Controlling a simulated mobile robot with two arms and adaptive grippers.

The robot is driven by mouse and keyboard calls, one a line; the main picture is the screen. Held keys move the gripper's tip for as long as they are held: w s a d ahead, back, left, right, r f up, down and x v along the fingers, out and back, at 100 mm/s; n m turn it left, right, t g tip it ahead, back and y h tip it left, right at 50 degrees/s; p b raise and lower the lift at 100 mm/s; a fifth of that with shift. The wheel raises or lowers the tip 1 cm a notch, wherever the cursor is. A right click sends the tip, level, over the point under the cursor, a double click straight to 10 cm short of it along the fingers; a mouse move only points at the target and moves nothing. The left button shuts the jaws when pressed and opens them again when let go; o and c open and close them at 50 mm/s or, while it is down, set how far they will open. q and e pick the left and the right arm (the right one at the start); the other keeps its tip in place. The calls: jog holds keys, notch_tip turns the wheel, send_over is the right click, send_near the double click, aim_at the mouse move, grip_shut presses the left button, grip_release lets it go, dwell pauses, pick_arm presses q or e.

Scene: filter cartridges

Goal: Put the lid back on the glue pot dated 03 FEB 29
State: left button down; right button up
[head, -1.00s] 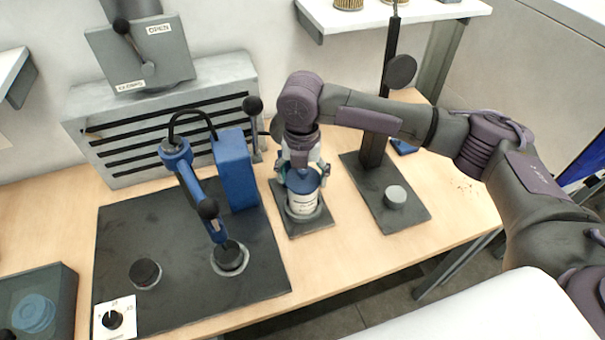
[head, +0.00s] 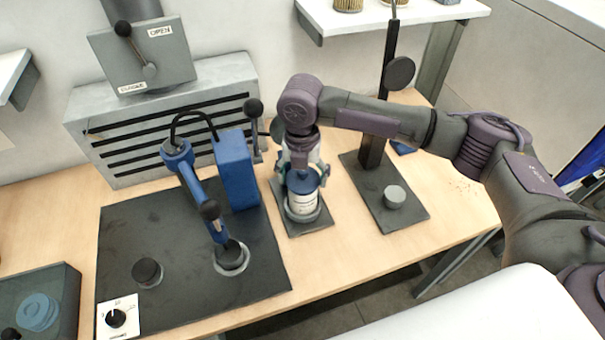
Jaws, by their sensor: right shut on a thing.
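A white pot (head: 304,203) with a printed label stands upright in a ring-shaped holder on a small dark plate (head: 318,224); the date is too small to read. A blue lid (head: 303,182) is at the pot's top. My right gripper (head: 303,184) points down over the pot, its fingers on either side of the lid, shut on it. I cannot tell whether the lid is fully seated, as the gripper hides part of it. My left gripper is not in view.
A blue lever device (head: 235,170) stands left on a dark mat (head: 190,290) with black knobs. A stand (head: 371,150) with a grey cylinder (head: 395,196) is on the right. A dark tray (head: 70,312) with blue round pieces (head: 38,310) is at the lower left.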

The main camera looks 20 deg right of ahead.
jog(key=shift+f+p, duration=0.15)
jog(key=shift+p, duration=0.8)
dwell(1.1)
dwell(0.4)
jog(key=o, duration=0.8)
notch_tip(320, 180, up, 7)
jog(key=p, duration=0.7)
jog(key=shift+p, duration=0.4)
grip_shut()
dwell(0.3)
